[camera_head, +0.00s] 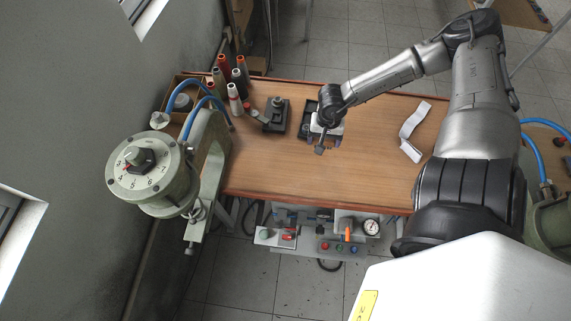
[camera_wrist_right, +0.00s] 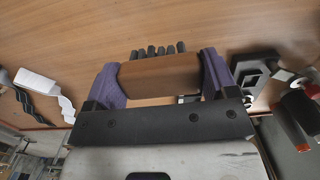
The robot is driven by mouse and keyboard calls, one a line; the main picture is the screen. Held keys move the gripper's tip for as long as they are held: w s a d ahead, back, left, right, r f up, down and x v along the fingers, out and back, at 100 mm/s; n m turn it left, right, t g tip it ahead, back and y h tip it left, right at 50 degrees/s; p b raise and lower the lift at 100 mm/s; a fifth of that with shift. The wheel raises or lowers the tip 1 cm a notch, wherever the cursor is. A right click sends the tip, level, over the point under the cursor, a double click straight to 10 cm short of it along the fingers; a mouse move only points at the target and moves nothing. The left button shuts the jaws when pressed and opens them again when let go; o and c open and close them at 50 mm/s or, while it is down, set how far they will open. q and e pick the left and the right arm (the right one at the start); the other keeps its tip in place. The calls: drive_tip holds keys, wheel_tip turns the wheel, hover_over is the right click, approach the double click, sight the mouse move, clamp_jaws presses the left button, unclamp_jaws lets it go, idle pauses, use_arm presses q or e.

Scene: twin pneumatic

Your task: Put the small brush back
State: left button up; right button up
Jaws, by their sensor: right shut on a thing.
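The small brush (camera_wrist_right: 160,76) has a brown block body and several dark bristle tufts along its far edge in the right wrist view. My right gripper (camera_head: 324,141) is shut on it, with one purple finger on each end of the block. In the head view the gripper is over the back middle of the wooden table, and the brush is mostly hidden under the hand. A dark tray (camera_head: 307,121) lies just left of the hand, partly covered by it. My left gripper is not in view.
A dark fixture (camera_head: 277,116) and several spools or bottles (camera_head: 236,95) stand at the back left. A folded white strip (camera_head: 411,133) lies on the right. A green dial machine (camera_head: 150,172) stands at the left edge. The front middle of the table (camera_head: 300,178) is clear.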

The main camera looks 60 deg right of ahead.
sight(313, 144)
drive_tip(key=f+b, duration=0.1)
drive_tip(key=w+a+f+b, duration=0.1)
drive_tip(key=b, duration=0.1)
drive_tip(key=shift+w, duration=0.3)
drive_tip(key=shift+w+a+b, duration=0.2)
drive_tip(key=shift+w+b, duration=0.15)
drive_tip(key=shift+w+a+f, duration=0.1)
drive_tip(key=shift+w+a, duration=0.05)
drive_tip(key=shift+w, duration=0.1)
drive_tip(key=w+a+f, duration=0.1)
drive_tip(key=w, duration=0.1)
drive_tip(key=w+a+f+b, duration=0.1)
drive_tip(key=w+a+f, duration=0.2)
drive_tip(key=w, duration=0.1)
drive_tip(key=shift+w+a+f, duration=0.15)
drive_tip(key=shift+a, duration=0.2)
drive_tip(key=shift+w+a+f, duration=0.1)
drive_tip(key=shift+f, duration=0.2)
wheel_tip(313, 144, down, 4)
drive_tip(key=shift+r, duration=0.25)
drive_tip(key=shift+f, duration=0.1)
